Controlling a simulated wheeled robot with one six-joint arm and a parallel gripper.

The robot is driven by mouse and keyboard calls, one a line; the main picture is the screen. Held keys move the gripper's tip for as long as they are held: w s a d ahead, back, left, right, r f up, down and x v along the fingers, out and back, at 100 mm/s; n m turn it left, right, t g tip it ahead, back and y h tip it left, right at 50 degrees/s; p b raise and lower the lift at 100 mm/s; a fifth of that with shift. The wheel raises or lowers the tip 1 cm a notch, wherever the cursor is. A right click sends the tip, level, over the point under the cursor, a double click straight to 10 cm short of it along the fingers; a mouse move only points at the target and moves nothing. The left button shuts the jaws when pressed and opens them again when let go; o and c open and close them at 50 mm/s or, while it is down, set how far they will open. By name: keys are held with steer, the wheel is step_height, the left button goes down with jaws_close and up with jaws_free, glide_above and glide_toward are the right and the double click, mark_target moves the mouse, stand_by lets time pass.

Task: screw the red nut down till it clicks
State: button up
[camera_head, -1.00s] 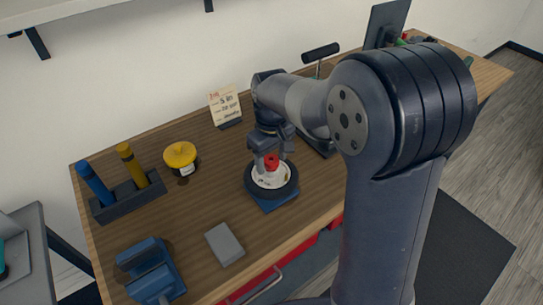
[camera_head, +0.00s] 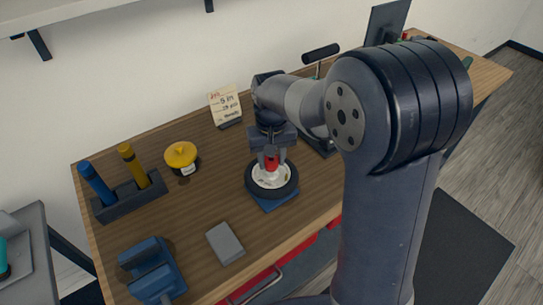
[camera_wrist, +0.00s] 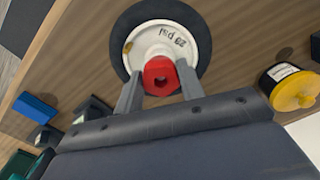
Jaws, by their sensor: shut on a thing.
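The red nut (camera_head: 271,163) sits at the centre of a small wheel with a black tyre (camera_head: 291,187) and a white hub (camera_head: 262,181). The wheel lies flat on a blue base (camera_head: 281,206) on the bench. My gripper (camera_head: 271,159) is over the hub from above, its fingers on either side of the nut. In the wrist view the red nut (camera_wrist: 160,70) stands between the two grey fingers of my gripper (camera_wrist: 161,85), shut on it. The white hub (camera_wrist: 148,33) shows printed "29 psi". The thread under the nut is hidden.
A yellow-lidded pot (camera_head: 181,155), a note card (camera_head: 226,104), and a holder (camera_head: 128,198) with blue and yellow tubes stand on the wooden bench. A grey block (camera_head: 225,243) and a blue vise-like tool (camera_head: 152,268) lie nearer the front. Bench around the wheel's left is clear.

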steer(key=m, duration=0.4)
steer(key=shift+m+p, duration=0.3)
steer(key=m, duration=0.4)
steer(key=m+p, duration=0.1)
steer(key=m, duration=0.7)
steer(key=o, duration=0.8)
steer(key=shift+d, duration=0.25)
steer(key=shift+o, duration=1.2)
steer(key=shift+a, duration=0.15)
